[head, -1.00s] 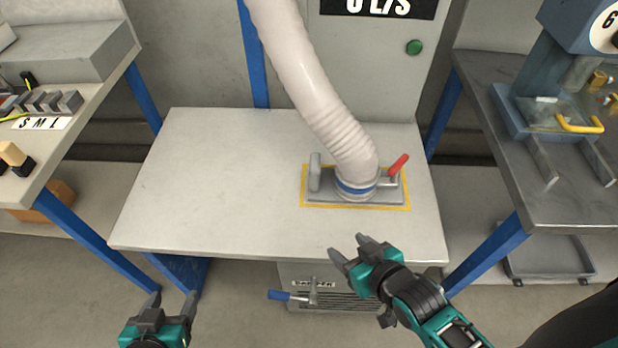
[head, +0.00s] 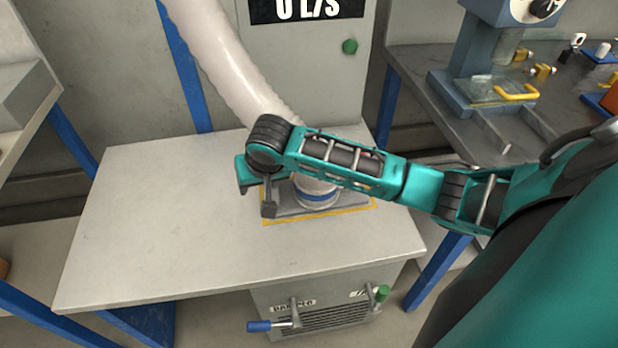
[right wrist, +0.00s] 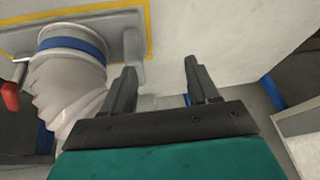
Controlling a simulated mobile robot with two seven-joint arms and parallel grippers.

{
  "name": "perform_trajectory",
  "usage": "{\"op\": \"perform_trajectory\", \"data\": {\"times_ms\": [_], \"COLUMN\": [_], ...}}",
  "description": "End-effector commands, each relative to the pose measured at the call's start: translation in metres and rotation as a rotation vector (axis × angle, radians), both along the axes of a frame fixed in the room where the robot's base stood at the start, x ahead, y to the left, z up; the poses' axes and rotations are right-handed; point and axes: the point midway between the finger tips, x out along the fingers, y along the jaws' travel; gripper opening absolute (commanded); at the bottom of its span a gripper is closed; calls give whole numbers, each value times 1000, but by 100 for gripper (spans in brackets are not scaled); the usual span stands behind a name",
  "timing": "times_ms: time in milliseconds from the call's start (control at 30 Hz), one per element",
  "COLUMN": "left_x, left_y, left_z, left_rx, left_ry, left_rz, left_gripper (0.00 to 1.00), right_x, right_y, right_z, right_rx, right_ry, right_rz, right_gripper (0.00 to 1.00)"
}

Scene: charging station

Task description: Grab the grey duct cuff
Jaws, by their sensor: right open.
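The grey duct cuff (head: 318,194) is the ring with a blue band at the lower end of the pale duct hose (head: 236,68). It sits on a grey base plate (head: 290,213) on the table, partly hidden in the head view by my right arm. My right gripper (head: 256,198) is open and empty, left of the cuff. In the right wrist view the cuff (right wrist: 74,46) is left of my open fingers (right wrist: 159,76), with a grey upright handle (right wrist: 134,48) between them and the cuff. My left gripper is out of view.
A yellow outline surrounds the plate on the table (head: 150,220); the table's left side is clear. A red lever (right wrist: 10,97) stands on the plate's other side. A damper box (head: 325,310) with blue and green handles is below. A workbench (head: 420,80) stands at right.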

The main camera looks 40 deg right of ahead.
Motion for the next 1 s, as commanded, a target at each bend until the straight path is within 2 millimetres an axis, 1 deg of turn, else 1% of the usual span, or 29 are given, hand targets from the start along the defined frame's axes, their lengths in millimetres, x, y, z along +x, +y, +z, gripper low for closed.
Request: {"op": "perform_trajectory", "data": {"times_ms": [33, 133, 267, 333, 367, 600, 700, 867, 967, 1000], "left_x": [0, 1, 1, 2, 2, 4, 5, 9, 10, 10], "left_y": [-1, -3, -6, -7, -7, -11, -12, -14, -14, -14], "left_z": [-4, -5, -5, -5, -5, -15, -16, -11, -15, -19], "left_rx": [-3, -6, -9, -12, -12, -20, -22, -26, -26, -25], "left_ry": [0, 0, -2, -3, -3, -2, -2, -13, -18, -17], "left_rz": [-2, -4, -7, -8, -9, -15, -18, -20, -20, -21], "left_gripper": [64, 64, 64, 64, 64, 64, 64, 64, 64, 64], "right_x": [6, 11, 13, 14, 15, 30, 36, 40, 43, 45], "right_y": [-11, -27, -38, -41, -42, -49, -51, -53, -53, -54], "right_z": [7, 18, 27, 25, 22, -19, -33, -43, -52, -58], "right_rx": [-26, -61, -86, -91, -92, -92, -91, -91, -91, -91], "right_ry": [9, 36, 56, 60, 62, 62, 61, 61, 60, 60], "right_rz": [-42, -116, -172, -186, -187, -188, -185, -185, -184, -186], "right_gripper": [60, 60, 60, 60, 60, 60, 60, 60, 60, 60]}}
